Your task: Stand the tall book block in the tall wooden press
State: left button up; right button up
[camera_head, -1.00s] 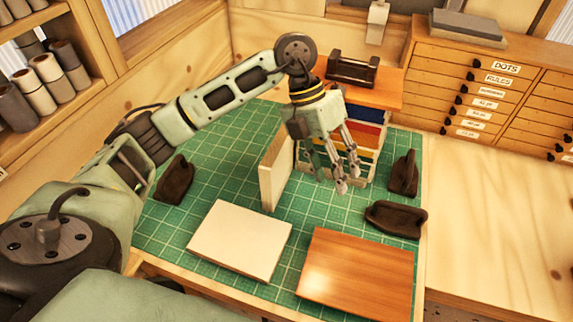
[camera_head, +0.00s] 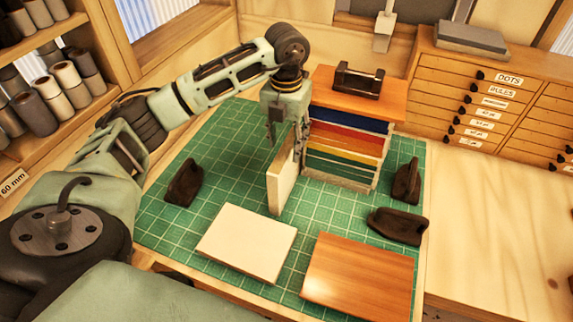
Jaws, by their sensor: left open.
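A thin cream slab, which looks like the tall book block (camera_head: 281,184), stands upright on the green mat, left of a stack of coloured layers. My left gripper (camera_head: 285,140) is open and points down at the slab's far upper part. One finger shows on its left and one on its right; I cannot tell whether they touch it. The stack (camera_head: 340,150) has a wooden board on top (camera_head: 393,98) and may be the wooden press, but I cannot tell for sure. A second cream slab (camera_head: 247,243) lies flat in front. My right gripper is not in view.
A wooden board (camera_head: 358,276) lies at the front right of the green mat (camera_head: 220,190). Dark curved pieces stand at the left (camera_head: 184,183) and right (camera_head: 407,181), and another lies at the right (camera_head: 398,226). A dark holder (camera_head: 358,80) sits on the stack's top board.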

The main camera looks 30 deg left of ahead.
pick_arm(q)
jog(key=shift+f, duration=0.75)
jog(key=shift+c, duration=0.6)
grip_shut()
jog(key=shift+r, duration=0.1)
